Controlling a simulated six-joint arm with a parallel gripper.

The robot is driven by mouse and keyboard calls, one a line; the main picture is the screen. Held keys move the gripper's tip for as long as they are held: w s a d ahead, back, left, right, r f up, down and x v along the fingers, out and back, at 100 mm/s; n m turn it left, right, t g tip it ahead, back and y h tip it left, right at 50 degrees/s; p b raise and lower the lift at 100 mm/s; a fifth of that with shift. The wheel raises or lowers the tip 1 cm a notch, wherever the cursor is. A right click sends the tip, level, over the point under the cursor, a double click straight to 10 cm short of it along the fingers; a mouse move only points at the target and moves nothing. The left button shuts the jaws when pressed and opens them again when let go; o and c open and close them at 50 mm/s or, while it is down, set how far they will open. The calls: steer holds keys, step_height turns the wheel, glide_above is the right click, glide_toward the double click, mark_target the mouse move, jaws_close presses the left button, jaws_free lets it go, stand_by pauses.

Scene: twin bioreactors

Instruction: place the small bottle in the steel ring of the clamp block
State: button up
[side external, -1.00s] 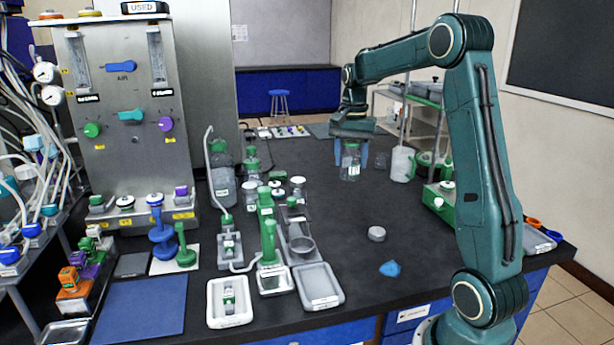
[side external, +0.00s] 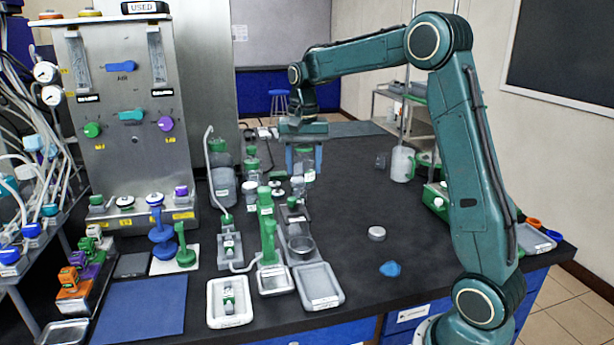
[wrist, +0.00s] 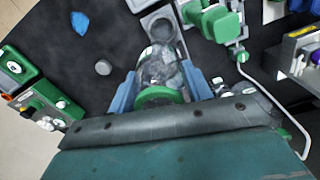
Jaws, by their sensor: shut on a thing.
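The small bottle (side external: 304,174) is clear glass with a green cap (wrist: 160,96). My gripper (side external: 304,165) is shut on it, with one blue finger on each side near the cap. In the wrist view the bottle (wrist: 158,66) points away from the camera between the fingers. The bottle partly hides the block there.
Green-capped bottles (side external: 223,185) and green fixtures (side external: 266,210) crowd the left of the ring. A grey tray (side external: 318,287) lies in front of it. A grey round piece (side external: 377,233) and a blue piece (side external: 390,269) lie on the open bench to the right.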

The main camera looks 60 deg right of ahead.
steer(key=shift+w+a, duration=0.15)
steer(key=shift+a, duration=0.25)
glide_toward(301, 220)
steer(key=s+a+f, duration=0.1)
steer(key=f, duration=0.1)
steer(key=s+a+f, duration=0.1)
steer(key=a+f, duration=0.1)
steer(key=s+a+f, duration=0.1)
steer(key=f, duration=0.1)
steer(key=shift+a+f, duration=0.2)
steer(key=shift+a, duration=0.05)
steer(key=shift+f, duration=2.15)
steer(key=shift+f, duration=0.15)
steer(key=o, duration=1)
